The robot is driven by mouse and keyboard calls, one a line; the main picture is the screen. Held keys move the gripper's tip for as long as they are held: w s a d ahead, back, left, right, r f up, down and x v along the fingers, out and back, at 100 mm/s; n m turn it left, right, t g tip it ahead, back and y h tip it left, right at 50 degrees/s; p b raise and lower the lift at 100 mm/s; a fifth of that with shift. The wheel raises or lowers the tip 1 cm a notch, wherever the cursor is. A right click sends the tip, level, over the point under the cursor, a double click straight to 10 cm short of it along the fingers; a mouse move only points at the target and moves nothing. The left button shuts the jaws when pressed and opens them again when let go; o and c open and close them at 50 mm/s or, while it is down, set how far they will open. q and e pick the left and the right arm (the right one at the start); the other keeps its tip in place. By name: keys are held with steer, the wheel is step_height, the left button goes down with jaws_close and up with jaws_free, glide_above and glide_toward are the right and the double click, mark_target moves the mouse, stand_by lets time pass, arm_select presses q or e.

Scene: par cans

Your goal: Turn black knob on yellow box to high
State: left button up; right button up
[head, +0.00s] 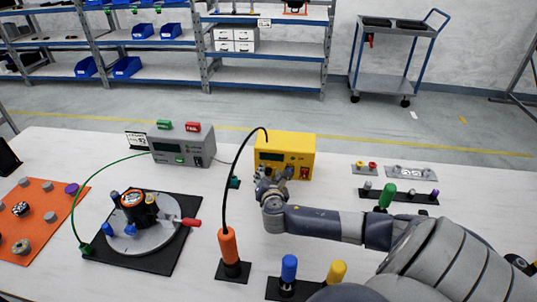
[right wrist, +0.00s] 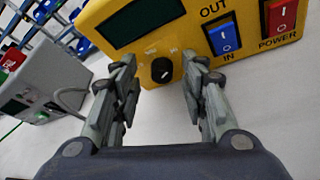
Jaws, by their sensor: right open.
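The yellow box (head: 285,148) stands at the middle back of the white table. In the right wrist view the yellow box (right wrist: 177,59) fills the top, with a dark display, a blue IN/OUT switch (right wrist: 224,36) and a red POWER switch (right wrist: 280,15). The black knob (right wrist: 161,70) is on its front face below the display. A pale mark shows at its upper side; the small labels around it are unreadable. My right gripper (head: 268,180) is in front of the box; in the wrist view its open fingers (right wrist: 158,75) stand on either side of the knob, apart from it. My left gripper is not in view.
A grey box (head: 183,145) with green and red buttons stands left of the yellow box. An orange probe (head: 229,246) with a black cable stands upright in front. A black board with a round fixture (head: 161,233) lies to the left. Blue and yellow handles (head: 289,268) stand at the front.

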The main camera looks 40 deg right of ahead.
step_height(320, 180, up, 10)
steer(key=shift+f, duration=0.2)
stand_by(0.5)
